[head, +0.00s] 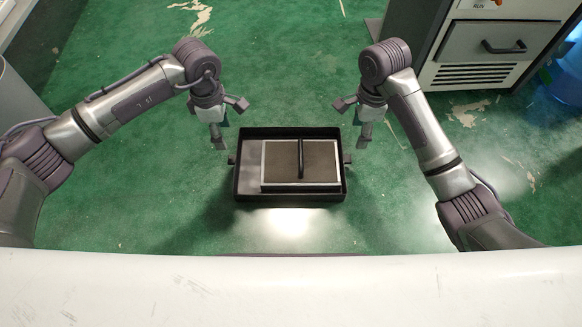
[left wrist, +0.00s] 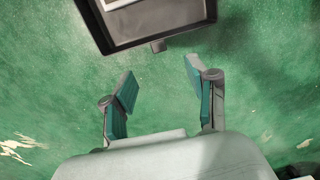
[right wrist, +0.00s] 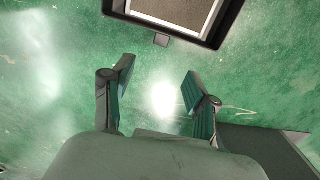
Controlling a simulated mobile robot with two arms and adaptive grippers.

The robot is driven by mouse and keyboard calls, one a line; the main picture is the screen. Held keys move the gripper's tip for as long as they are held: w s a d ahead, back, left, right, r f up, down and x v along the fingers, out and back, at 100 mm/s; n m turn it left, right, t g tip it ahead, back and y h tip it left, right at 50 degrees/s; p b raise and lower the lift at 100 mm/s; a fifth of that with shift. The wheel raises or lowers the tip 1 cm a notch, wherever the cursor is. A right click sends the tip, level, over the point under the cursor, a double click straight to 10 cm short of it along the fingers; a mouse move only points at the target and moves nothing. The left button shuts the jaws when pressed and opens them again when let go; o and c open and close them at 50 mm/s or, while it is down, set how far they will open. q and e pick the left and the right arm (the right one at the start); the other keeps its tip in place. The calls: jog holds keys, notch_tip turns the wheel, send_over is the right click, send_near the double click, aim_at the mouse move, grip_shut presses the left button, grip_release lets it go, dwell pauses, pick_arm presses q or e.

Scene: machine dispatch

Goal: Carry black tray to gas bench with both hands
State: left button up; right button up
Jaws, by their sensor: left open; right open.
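The black tray (head: 239,181) is in the middle of the head view, with a small handle stub on its left and right sides. A flat grey-framed panel (head: 280,160) with a black handle lies in it. My left gripper (head: 230,122) is open and empty near the tray's left end. My right gripper (head: 352,123) is open and empty near its right end. In the left wrist view, the tray's handle stub (left wrist: 158,46) is beyond the open fingers, apart from them. The right wrist view shows the other stub (right wrist: 161,40) likewise apart. I cannot identify a gas bench.
A grey cabinet (head: 484,43) with a handled front and vent slots stands at the upper right. A blue object (head: 566,75) is at the right edge. The worn green floor (head: 290,80) beyond the tray is clear. What supports the tray cannot be seen.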

aim_at(230, 159)
pick_arm(q)
jog(key=shift+w+a, duration=0.1)
jog(key=shift+a, duration=0.15)
pick_arm(e)
jog(key=shift+r, duration=0.15)
pick_arm(q)
notch_tip(230, 159, down, 14)
jog(key=shift+r, duration=0.1)
pick_arm(e)
notch_tip(230, 159, down, 14)
pick_arm(q)
grip_shut()
pick_arm(e)
grip_shut()
pick_arm(q)
jog(key=shift+r, duration=0.1)
pick_arm(e)
jog(key=shift+r, duration=0.1)
